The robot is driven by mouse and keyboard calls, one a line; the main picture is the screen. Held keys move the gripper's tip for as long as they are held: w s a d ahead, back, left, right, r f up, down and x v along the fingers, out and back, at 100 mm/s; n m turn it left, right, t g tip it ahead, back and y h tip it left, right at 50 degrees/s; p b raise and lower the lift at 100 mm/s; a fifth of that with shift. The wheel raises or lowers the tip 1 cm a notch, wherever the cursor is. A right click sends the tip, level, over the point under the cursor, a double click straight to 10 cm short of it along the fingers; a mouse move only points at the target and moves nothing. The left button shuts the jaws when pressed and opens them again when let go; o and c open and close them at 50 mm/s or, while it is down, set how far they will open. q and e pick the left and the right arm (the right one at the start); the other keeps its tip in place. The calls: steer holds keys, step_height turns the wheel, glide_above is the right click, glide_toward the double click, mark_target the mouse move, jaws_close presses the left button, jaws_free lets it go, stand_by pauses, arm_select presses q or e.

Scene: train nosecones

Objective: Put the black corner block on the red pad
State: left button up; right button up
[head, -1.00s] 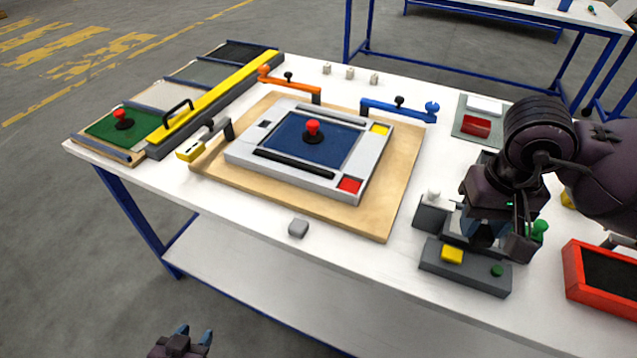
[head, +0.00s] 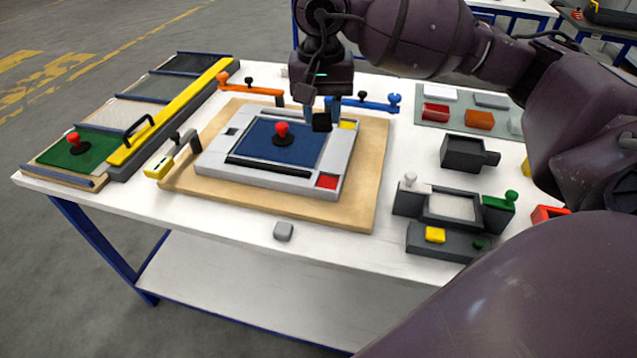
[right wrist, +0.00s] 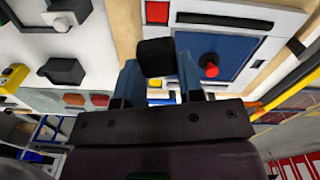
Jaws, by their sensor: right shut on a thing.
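My right gripper (head: 321,116) is shut on the black corner block (head: 322,122), holding it over the far right part of the grey frame (head: 210,160), near the yellow pad (head: 347,125). In the right wrist view the black block (right wrist: 156,57) sits between the fingertips. The red pad (head: 327,181) is bare at the near right corner of the frame, closer to the table's front edge than the block. It also shows in the right wrist view (right wrist: 157,12). My left gripper is out of view.
A red knob (head: 282,129) stands on the blue panel inside the frame. Orange (head: 250,89) and blue (head: 370,104) clamp arms flank the far side of the board. A grey clamp fixture (head: 440,222) stands at right. A grey block (head: 284,231) lies near the front edge.

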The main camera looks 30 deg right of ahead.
step_height(320, 180, up, 3)
steer(key=w+d+m, duration=0.2)
steer(key=d, duration=0.1)
steer(key=b, duration=0.1)
glide_above(329, 180)
steer(key=shift+m, duration=0.3)
step_height(329, 180, down, 14)
steer(key=shift+w+f, duration=0.1)
steer(key=shift+f, duration=2.5)
